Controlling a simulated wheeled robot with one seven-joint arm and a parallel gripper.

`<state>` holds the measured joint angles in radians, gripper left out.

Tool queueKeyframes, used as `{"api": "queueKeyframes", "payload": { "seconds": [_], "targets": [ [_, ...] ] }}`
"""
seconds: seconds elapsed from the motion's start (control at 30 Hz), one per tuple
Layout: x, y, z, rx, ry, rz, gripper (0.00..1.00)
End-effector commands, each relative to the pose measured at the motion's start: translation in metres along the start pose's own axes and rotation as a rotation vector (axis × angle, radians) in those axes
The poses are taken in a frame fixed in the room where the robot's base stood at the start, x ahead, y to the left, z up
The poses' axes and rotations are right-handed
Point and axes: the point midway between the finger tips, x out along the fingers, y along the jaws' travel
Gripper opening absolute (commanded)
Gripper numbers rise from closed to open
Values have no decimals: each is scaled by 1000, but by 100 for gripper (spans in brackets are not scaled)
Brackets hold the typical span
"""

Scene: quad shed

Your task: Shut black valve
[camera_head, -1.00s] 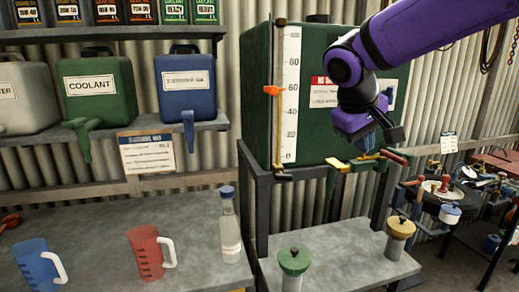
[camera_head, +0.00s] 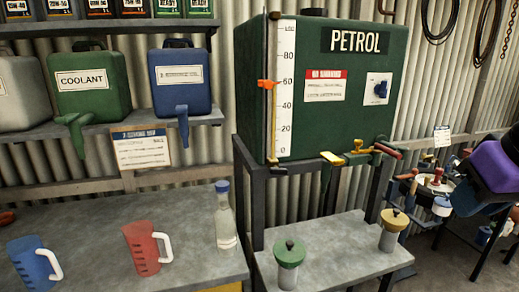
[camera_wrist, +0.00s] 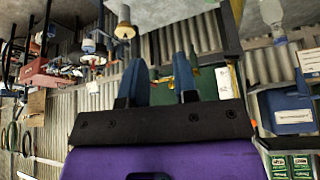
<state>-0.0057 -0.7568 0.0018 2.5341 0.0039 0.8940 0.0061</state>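The green petrol tank (camera_head: 350,120) stands on a dark frame in the head view. Low on its front is a tap with a yellow lever (camera_head: 332,158), and beside it a tap with a red-ended lever (camera_head: 388,151). A small dark rotary knob (camera_head: 380,89) sits on a white plate at the tank's upper right. I cannot tell which of these is the black valve; none looks plainly black. My gripper (camera_wrist: 160,66) is open and empty in the wrist view, its two blue fingers apart. In the head view my arm is cut off at the right edge.
A green-lidded jar (camera_head: 289,262) and a yellow-lidded jar (camera_head: 393,230) stand on the low shelf below the taps. A bottle (camera_head: 225,222), a red jug (camera_head: 146,250) and a blue jug (camera_head: 35,262) stand on the left bench. A cluttered cart is at right.

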Motion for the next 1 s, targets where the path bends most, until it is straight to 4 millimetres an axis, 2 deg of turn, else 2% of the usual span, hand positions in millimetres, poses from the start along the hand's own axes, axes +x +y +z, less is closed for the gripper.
{"api": "queueKeyframes", "payload": {
  "seconds": [0.03, 0.2, 0.23, 0.27, 0.4, 0.6, 0.8, 1.0],
  "targets": [
    [4, -2, -5, -1, 8, -6, 39],
    [32, -14, -44, -10, 94, -42, 78],
    [38, -18, -53, -11, 117, -50, 85],
    [45, -21, -62, -12, 139, -59, 87],
    [76, -40, -100, -7, 245, -99, 87],
    [120, -69, -144, 3, 395, -150, 87],
    [162, -101, -176, 15, 544, -194, 87],
    [202, -134, -194, 24, 694, -234, 87]
  ]
}}
